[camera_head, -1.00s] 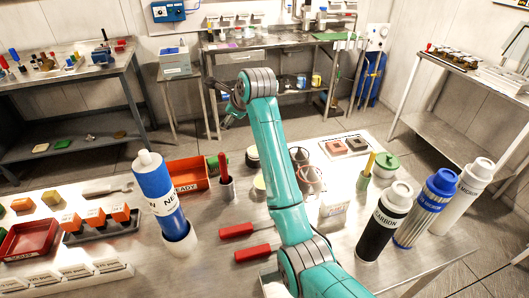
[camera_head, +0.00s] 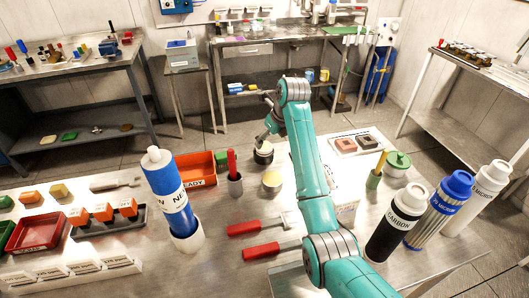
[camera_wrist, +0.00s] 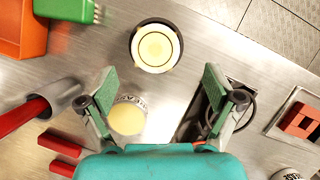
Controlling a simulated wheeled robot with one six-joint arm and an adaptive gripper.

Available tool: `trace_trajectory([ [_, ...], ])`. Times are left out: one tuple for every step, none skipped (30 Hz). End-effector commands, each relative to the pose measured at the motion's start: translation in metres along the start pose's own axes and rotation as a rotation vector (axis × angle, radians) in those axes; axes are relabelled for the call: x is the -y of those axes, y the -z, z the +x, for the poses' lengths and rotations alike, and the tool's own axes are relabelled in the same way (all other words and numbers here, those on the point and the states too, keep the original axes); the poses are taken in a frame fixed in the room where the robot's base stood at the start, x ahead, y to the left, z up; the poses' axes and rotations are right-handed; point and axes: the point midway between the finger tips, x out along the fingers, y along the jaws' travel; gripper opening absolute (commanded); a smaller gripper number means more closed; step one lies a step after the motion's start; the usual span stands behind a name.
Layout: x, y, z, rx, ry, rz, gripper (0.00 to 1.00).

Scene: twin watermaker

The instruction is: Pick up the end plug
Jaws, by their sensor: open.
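A round cream disc with a dark rim, seemingly the end plug (camera_wrist: 156,47), sits on the steel table in the upper middle of the wrist view. It looks like the dark round piece with a pale top (camera_head: 263,153) beyond the red-handled tools in the head view. My gripper (camera_wrist: 158,88) is open, its two green-padded fingers spread wide with nothing between the tips. In the head view my gripper (camera_head: 267,132) hangs just above and beside that piece, apart from it as far as I can tell. The disc lies ahead of the fingertips in the wrist view.
A pale-lidded labelled tub (camera_wrist: 128,117) stands close by the left finger. A grey cup with a red handle (camera_head: 235,183) and an orange bin (camera_head: 199,172) stand left. Filter cartridges (camera_head: 397,225) stand right.

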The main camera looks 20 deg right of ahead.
Motion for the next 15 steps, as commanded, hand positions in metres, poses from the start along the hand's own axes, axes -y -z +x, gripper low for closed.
trace_trajectory([
  [-0.002, -0.001, 0.007, -0.002, -0.001, -0.001, 0.91],
  [-0.003, -0.001, 0.011, -0.002, -0.002, -0.001, 0.91],
  [-0.004, -0.002, 0.017, -0.003, -0.002, -0.001, 0.91],
  [-0.005, -0.003, 0.021, -0.002, -0.002, -0.001, 0.91],
  [-0.006, -0.003, 0.026, -0.002, -0.002, -0.002, 0.91],
  [-0.006, -0.003, 0.031, -0.002, -0.002, -0.001, 0.91],
  [-0.005, -0.004, 0.035, -0.001, -0.001, -0.001, 0.91],
  [-0.005, -0.003, 0.038, -0.002, -0.002, -0.001, 0.91],
  [-0.005, -0.003, 0.041, -0.002, -0.002, -0.001, 0.91],
  [-0.005, -0.004, 0.043, -0.001, -0.001, -0.001, 0.91],
  [-0.005, -0.004, 0.045, 0.0, -0.001, -0.002, 0.91],
  [-0.005, -0.004, 0.046, 0.001, 0.0, -0.002, 0.91],
  [-0.005, -0.004, 0.046, 0.001, 0.0, -0.002, 0.91],
  [-0.005, -0.004, 0.047, 0.001, 0.0, -0.002, 0.91],
  [-0.005, -0.004, 0.047, 0.001, 0.0, -0.002, 0.91],
])
